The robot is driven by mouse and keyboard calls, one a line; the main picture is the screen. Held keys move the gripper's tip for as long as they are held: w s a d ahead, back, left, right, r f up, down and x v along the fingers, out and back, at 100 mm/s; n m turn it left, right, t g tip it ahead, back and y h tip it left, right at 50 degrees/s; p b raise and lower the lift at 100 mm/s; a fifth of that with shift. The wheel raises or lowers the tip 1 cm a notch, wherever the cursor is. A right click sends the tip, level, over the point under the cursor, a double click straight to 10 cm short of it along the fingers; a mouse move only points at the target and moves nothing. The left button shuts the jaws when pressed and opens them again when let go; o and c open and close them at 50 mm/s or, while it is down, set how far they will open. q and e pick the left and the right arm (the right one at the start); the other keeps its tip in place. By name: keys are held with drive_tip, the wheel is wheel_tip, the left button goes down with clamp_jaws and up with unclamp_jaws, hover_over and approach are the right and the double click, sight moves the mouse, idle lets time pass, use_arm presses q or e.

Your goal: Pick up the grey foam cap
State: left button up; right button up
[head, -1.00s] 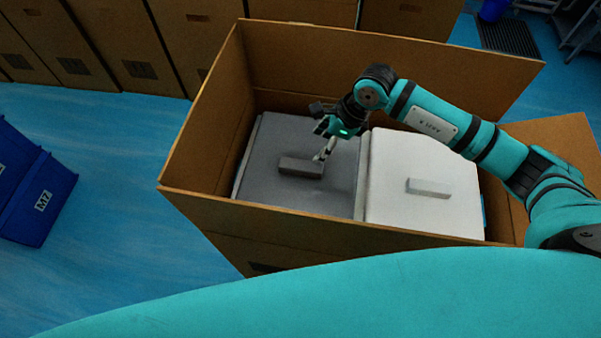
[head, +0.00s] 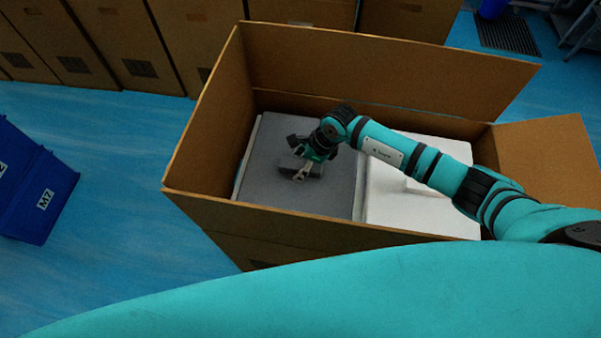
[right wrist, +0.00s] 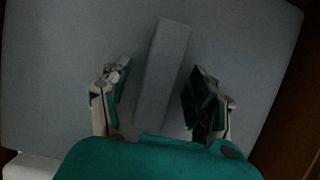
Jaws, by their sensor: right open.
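The grey foam cap (head: 275,192) lies flat in the left part of an open cardboard box, with a raised block-shaped handle (head: 314,171) on its top. In the right wrist view the cap (right wrist: 60,70) fills most of the picture and its handle (right wrist: 166,70) runs between the fingers. My right gripper (head: 300,174) is over the handle in the head view. In the right wrist view my right gripper (right wrist: 160,108) is open, one finger on each side of the handle, with gaps visible. Whether the fingers reach down beside the handle is hard to tell. My left gripper is not in view.
The cardboard box (head: 225,216) has tall walls around the cap, and a flap (head: 548,155) folds out at right. A white foam cap (head: 400,210) lies beside the grey one, partly under my right arm. Blue bins (head: 40,200) stand at left, closed cartons (head: 135,45) behind.

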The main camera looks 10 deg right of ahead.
clamp_jaws()
idle(0.3)
drive_tip(key=shift+r, duration=0.1)
